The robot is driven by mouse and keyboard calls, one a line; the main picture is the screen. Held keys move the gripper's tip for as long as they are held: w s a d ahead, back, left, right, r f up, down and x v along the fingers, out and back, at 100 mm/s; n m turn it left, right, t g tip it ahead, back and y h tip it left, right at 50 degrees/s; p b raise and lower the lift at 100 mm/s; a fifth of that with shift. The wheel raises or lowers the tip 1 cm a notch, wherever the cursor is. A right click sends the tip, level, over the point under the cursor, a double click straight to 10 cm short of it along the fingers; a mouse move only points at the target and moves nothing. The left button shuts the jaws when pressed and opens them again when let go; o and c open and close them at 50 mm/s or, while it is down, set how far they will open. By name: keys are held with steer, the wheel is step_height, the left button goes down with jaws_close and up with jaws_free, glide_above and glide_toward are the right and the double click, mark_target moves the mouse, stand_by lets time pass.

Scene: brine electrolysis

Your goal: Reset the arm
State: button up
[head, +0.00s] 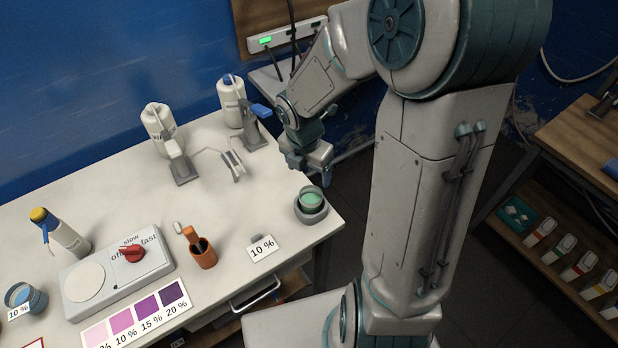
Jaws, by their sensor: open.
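My arm rises at the right of the head view and bends over toward the table (120,200). My gripper (309,166) points down by the table's right end, above and behind a small grey cup with green contents (311,202). It is open, and I see nothing held in it. The fingertips are small in this view.
Two white bottles (158,125) (232,98) stand at the back beside metal stands with clips (232,163). A wooden shelf (570,130) stands right.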

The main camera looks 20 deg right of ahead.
steer(key=shift+s+r, duration=0.1)
steer(key=shift+r, duration=0.65)
steer(key=s+r+m+t+b, duration=0.1)
steer(key=s+r+m, duration=0.2)
steer(key=m, duration=0.5)
steer(key=s+r+m+t+b, duration=0.1)
steer(key=s+r+m+b, duration=0.1)
steer(key=s+m, duration=0.4)
steer(key=s+r+m+y+b, duration=0.1)
steer(key=s+r+m+b, duration=0.1)
steer(key=m, duration=1)
steer(key=shift+s+d+r+t, duration=0.4)
steer(key=shift+s+r, duration=0.5)
steer(key=shift+s, duration=0.3)
